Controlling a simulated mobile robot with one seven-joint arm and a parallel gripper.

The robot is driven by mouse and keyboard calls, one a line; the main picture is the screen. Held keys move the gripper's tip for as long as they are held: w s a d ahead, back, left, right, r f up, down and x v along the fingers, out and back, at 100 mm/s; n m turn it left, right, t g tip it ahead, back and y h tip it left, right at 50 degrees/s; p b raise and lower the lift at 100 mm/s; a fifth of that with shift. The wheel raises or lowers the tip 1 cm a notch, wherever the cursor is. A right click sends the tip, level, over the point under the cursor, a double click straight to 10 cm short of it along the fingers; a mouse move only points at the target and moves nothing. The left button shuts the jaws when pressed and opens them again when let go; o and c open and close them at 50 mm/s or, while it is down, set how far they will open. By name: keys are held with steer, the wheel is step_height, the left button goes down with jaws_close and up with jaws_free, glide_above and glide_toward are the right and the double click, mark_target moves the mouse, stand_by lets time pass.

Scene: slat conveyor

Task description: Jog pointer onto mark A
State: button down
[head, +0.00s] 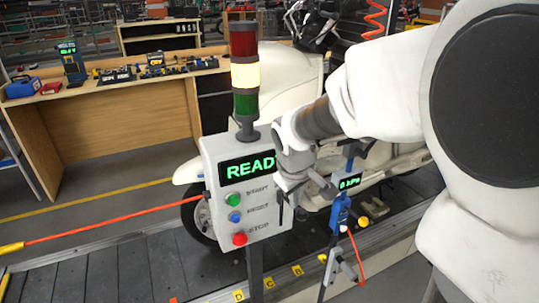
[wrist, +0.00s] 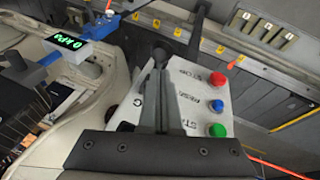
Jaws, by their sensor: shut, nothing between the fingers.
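A grey control box (head: 215,165) stands on a post beside the slat conveyor (head: 105,270). Its display (head: 247,168) reads READY, with the end covered by my arm. Below are a green START button (head: 232,200), a blue RESET button (head: 234,217) and a red STOP button (head: 240,239). In the wrist view the red (wrist: 217,81), blue (wrist: 216,106) and green (wrist: 217,130) buttons lie right of my gripper (wrist: 158,62). My gripper is shut and empty, in front of the box's right side. Yellow lettered tags (head: 268,283) line the conveyor edge. I cannot make out mark A or the pointer.
A red, white and green stack light (head: 245,75) tops the box. A white scooter (head: 285,85) stands behind it. A blue device (head: 340,212) with a lit display is at the right. A red rope (head: 115,220) runs left from the box. A wooden bench (head: 110,120) stands behind.

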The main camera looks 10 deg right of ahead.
steer(key=shift+s+d+f, duration=0.1)
steer(key=shift+d+f, duration=0.05)
steer(key=shift+f, duration=0.1)
steer(key=shift+f, duration=0.1)
